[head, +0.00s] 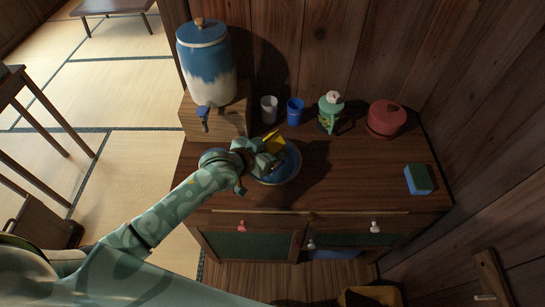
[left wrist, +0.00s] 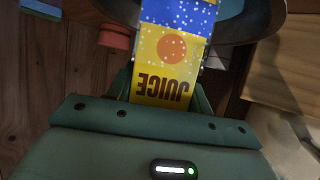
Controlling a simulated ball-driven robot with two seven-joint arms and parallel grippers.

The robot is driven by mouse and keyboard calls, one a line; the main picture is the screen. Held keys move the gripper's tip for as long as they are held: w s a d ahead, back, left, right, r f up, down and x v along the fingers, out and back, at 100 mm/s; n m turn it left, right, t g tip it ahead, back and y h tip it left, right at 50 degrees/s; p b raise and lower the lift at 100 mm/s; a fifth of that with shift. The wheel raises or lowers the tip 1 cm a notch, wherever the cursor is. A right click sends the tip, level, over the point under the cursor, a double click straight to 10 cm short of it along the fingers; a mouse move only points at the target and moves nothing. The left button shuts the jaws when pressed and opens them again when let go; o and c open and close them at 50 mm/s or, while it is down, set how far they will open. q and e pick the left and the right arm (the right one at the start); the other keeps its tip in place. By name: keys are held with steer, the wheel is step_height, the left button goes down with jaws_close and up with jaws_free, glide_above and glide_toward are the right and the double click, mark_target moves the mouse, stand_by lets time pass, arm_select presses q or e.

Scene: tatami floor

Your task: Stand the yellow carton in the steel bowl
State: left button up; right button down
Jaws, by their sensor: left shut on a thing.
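The yellow carton (head: 276,138) is in my left gripper (head: 267,160), over the bowl. In the left wrist view, the carton (left wrist: 170,85) shows a yellow face with an orange disc, upside-down JUICE lettering and a blue speckled part beyond. The jaws of my left gripper are closed on its near end. The bowl (head: 293,167) stands on the cabinet top, looks bluish inside, and is partly hidden by the gripper. Its dark curved wall (left wrist: 248,28) is beyond the carton in the left wrist view. I cannot tell whether carton and bowl touch. My right gripper is not in view.
A blue-and-white dispenser (head: 207,65) stands on a wooden box (head: 230,121) at left. A white cup (head: 269,108), blue cup (head: 295,110), green pot-like item (head: 330,108) and red lidded pot (head: 386,117) line the back. A sponge (head: 418,180) lies right; the cabinet top (head: 350,175) between is clear.

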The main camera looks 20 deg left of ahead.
arm_select(q)
steer(key=shift+w+f, duration=0.5)
steer(key=shift+f, duration=0.05)
step_height(320, 180, down, 3)
steer(key=shift+w+f+b, duration=0.1)
steer(key=shift+f+b, duration=0.1)
steer(key=shift+b, duration=0.85)
steer(key=shift+r, duration=0.15)
steer(key=o, duration=1.2)
steer(key=shift+c, duration=0.2)
steer(key=shift+a, duration=0.1)
steer(key=p+v, duration=0.4)
steer(key=v, duration=0.8)
